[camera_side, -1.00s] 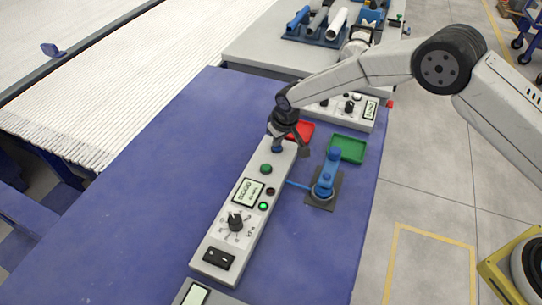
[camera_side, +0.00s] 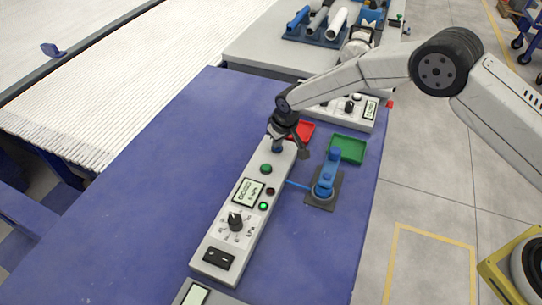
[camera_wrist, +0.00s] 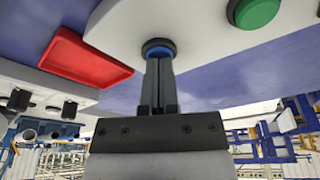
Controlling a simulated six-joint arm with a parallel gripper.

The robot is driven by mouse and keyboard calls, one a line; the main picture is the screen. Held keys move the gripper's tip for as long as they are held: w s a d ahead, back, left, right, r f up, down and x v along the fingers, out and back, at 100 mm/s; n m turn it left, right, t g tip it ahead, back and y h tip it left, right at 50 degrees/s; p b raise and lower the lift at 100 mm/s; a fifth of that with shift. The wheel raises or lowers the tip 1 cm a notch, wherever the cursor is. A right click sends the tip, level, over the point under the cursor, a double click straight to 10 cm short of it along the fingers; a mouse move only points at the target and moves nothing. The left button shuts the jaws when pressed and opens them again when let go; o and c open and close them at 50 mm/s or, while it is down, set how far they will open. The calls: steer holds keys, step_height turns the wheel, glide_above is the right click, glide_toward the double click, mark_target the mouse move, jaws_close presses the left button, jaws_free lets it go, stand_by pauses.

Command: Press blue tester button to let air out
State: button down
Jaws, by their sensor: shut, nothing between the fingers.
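The tester (camera_side: 218,239) is a long light-grey box on the blue table, with a display (camera_side: 246,191), a knob (camera_side: 235,221) and a green button (camera_side: 266,169). The blue button (camera_wrist: 158,44) is at its far end; in the wrist view only its rim shows around the fingertips. My gripper (camera_wrist: 158,58) is shut and empty, its tips at the blue button and seemingly touching it. In the side view my gripper (camera_side: 278,147) points down at the tester's far end and hides most of the button. A blue pipe part (camera_side: 325,175) stands on a dark plate right of the tester, joined by a thin blue hose.
A red tray (camera_side: 301,130) lies just behind my gripper and a green tray (camera_side: 347,149) to its right. A second control box (camera_side: 349,113) stands behind them. The blue table (camera_side: 150,200) is clear to the left.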

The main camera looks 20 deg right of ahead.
steer(key=shift+r, duration=3.5)
steer(key=shift+s+d+r, duration=0.1)
steer(key=shift+d+r, duration=0.1)
steer(key=shift+d, duration=0.05)
steer(key=s+d+r+m, duration=0.1)
steer(key=s+d+r, duration=0.4)
steer(key=s+d, duration=0.45)
steer(key=s+d+r+m, duration=0.1)
steer(key=s+d+r, duration=0.3)
steer(key=s+d, duration=0.5)
steer(key=s+d+m, duration=0.1)
steer(key=s+d, duration=0.1)
steer(key=s, duration=0.8)
steer(key=shift+s+d+h, duration=0.25)
steer(key=shift+d+h, duration=0.15)
